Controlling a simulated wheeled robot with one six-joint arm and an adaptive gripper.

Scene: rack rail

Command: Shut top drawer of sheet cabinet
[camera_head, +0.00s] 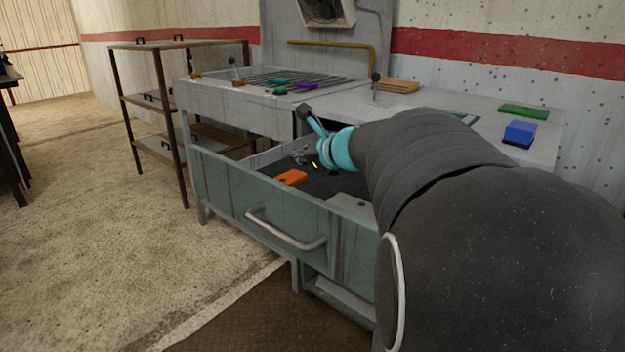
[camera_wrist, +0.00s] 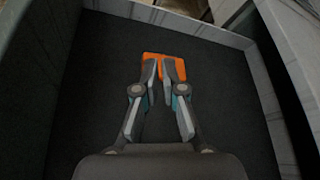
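The top drawer (camera_head: 225,195) of the sheet cabinet (camera_head: 305,275) is pulled out. Its grey-green front carries a silver bar handle (camera_head: 285,232). In the wrist view its dark floor (camera_wrist: 95,100) and grey walls surround my gripper (camera_wrist: 160,68). An orange block (camera_head: 291,178) lies inside the drawer; it also shows in the wrist view (camera_wrist: 180,68), behind my fingertips. My gripper's fingers are close together with only a thin gap and nothing visibly held. In the head view my arm reaches over the drawer, hiding its right part, and the fingertips are hard to make out.
The worktop (camera_head: 470,125) behind holds a blue block (camera_head: 520,133), a green block (camera_head: 523,111) and a tan stack (camera_head: 397,86). A slatted bench top (camera_head: 270,85) carries small coloured pieces. A shelf rack (camera_head: 160,95) stands at left. Floor (camera_head: 90,230) left of the drawer is clear.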

